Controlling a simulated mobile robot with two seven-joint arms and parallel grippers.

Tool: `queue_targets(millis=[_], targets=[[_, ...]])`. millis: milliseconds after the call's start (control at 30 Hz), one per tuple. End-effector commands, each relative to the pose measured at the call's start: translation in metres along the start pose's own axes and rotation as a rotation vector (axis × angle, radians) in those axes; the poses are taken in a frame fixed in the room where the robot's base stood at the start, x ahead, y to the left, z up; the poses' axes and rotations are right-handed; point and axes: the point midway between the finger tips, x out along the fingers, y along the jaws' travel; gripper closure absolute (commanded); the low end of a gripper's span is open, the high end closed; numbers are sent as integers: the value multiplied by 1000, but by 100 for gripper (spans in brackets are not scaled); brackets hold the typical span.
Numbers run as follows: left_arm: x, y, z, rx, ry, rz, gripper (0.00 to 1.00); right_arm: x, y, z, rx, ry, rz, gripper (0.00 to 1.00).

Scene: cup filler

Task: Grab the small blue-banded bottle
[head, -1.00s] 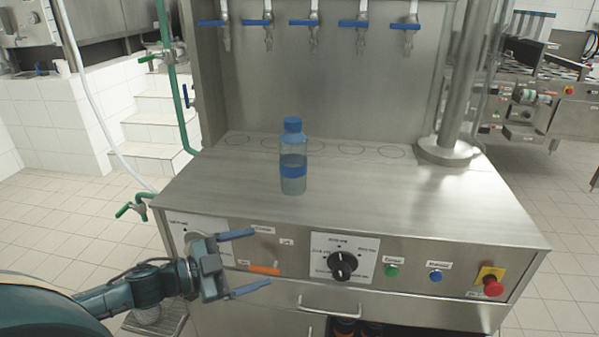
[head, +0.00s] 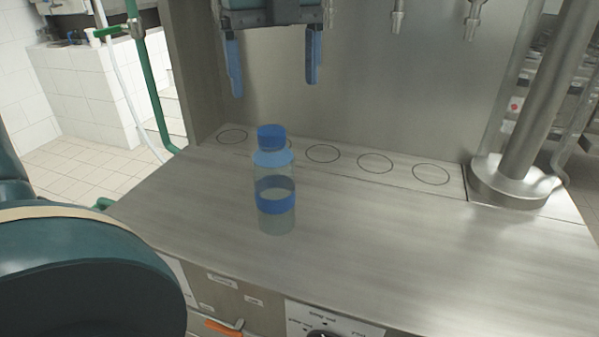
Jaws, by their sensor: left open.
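The small clear bottle (head: 275,203) has a blue cap and a blue band and holds liquid. It stands upright on the steel counter, left of the middle in the head view. My left gripper (head: 275,88) is at the top of the head view with its two blue fingers pointing down. It is open and empty, apart from the bottle, and its fingertips show higher in the picture than the cap. How far it is from the bottle in depth is hard to tell. My right gripper is not in view.
The steel counter (head: 400,235) is clear around the bottle. Several marked circles line its back, with nozzles (head: 473,20) above. A thick steel post (head: 540,110) stands at the right, and a green pipe (head: 152,90) runs at the left. A control dial is cut off below.

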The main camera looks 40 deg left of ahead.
Motion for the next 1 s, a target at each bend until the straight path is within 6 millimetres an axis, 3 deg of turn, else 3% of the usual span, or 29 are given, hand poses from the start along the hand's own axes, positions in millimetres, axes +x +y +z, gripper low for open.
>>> queue_targets(millis=[400, 667, 1000], targets=[[66, 2, 0, -3, -7, 12, 14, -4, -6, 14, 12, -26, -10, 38], [86, 4, 1, -2, -6, 11, 14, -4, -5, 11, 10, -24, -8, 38], [128, 9, 3, -2, -7, 10, 14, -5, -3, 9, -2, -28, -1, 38]])
